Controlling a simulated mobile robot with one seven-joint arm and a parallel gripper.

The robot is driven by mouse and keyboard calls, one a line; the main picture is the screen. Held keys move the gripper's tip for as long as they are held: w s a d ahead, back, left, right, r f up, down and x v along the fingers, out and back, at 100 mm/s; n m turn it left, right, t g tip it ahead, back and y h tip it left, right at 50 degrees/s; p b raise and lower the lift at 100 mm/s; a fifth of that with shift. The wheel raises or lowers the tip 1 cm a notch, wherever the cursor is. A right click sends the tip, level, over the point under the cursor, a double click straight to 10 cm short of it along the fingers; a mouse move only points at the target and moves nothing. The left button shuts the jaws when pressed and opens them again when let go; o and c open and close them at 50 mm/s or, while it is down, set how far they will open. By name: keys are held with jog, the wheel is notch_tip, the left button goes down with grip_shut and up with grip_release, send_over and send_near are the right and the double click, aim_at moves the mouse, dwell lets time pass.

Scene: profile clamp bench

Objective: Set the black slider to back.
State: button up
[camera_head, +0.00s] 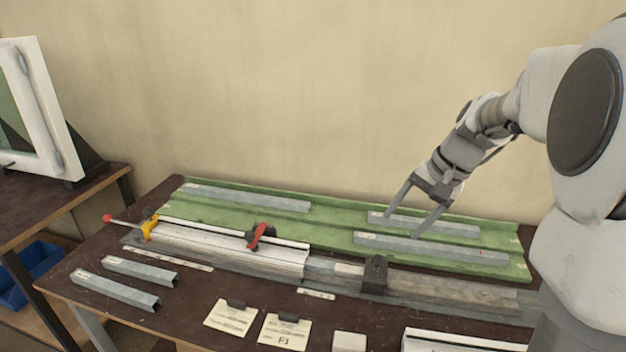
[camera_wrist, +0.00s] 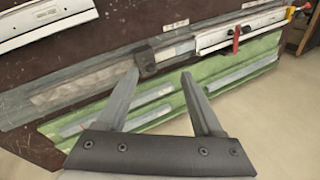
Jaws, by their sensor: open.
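The black slider (camera_head: 375,275) is a small dark block on the grey rail (camera_head: 435,290) along the front of the bench, right of the white profile. In the wrist view the slider (camera_wrist: 145,58) shows just beyond the left fingertip. My gripper (camera_head: 402,227) is open and empty. Its fingers point down over the green tray, behind and a little right of the slider. In the wrist view both fingers (camera_wrist: 160,73) are spread with nothing between them. I cannot tell the exact height of the fingertips.
The green tray (camera_head: 340,222) holds several grey metal profiles. A white profile (camera_head: 220,247) is clamped by a yellow clamp (camera_head: 149,227) and a red-handled clamp (camera_head: 257,237). Loose profiles (camera_head: 118,290), paper cards (camera_head: 284,333) and a white block (camera_head: 349,342) lie in front.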

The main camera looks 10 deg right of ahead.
jog(key=m+t, duration=0.1)
jog(key=m, duration=0.1)
send_near(381, 258)
jog(key=b+x, duration=0.2)
jog(key=x, duration=0.7)
jog(key=shift+w+a+f, duration=0.1)
jog(key=shift+a+f, duration=0.1)
jog(key=shift+f, duration=0.05)
grip_shut()
dwell(1.0)
